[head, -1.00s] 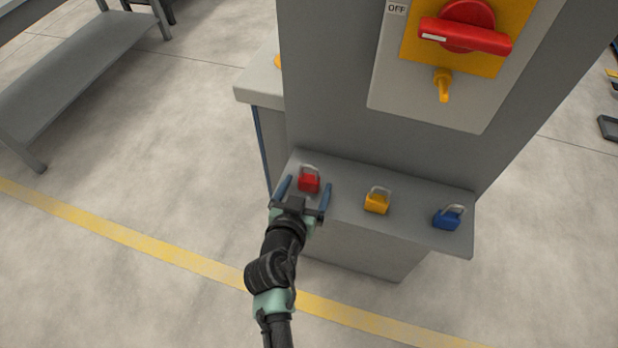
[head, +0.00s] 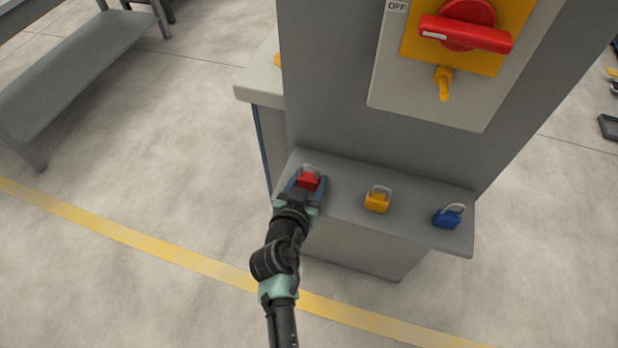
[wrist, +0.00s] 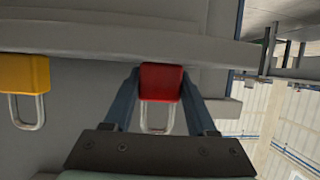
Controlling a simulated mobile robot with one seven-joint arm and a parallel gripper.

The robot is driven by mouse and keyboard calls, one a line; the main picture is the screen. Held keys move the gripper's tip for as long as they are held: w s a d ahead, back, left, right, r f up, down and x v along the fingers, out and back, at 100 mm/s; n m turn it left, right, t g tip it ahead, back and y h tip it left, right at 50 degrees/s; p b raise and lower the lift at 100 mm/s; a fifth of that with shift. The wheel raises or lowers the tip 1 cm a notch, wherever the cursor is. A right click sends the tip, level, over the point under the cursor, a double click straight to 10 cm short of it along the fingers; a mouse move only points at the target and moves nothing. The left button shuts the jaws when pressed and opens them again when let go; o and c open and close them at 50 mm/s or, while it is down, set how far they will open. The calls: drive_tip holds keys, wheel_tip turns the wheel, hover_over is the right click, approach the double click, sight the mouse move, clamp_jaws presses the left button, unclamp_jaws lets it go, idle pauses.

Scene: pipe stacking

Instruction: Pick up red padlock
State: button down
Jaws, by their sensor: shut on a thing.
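The red padlock (head: 308,178) is at the left end of the grey ledge (head: 340,205), with its silver shackle at the far side in the head view. My gripper (head: 306,184) is shut on it, one blue finger on each side of the body. In the wrist view the red padlock (wrist: 161,82) sits between the fingertips of my gripper (wrist: 160,88), its shackle partly visible. I cannot tell whether the padlock is lifted off the ledge.
A yellow padlock (head: 377,200) and a blue padlock (head: 447,216) are on the ledge to the right. The grey cabinet (head: 360,120) rises behind, carrying a red switch handle (head: 466,36) on a yellow plate. Open floor lies to the left.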

sight(309, 164)
drive_tip(key=shift+r+p, duration=1.05)
drive_tip(key=shift+r, duration=4)
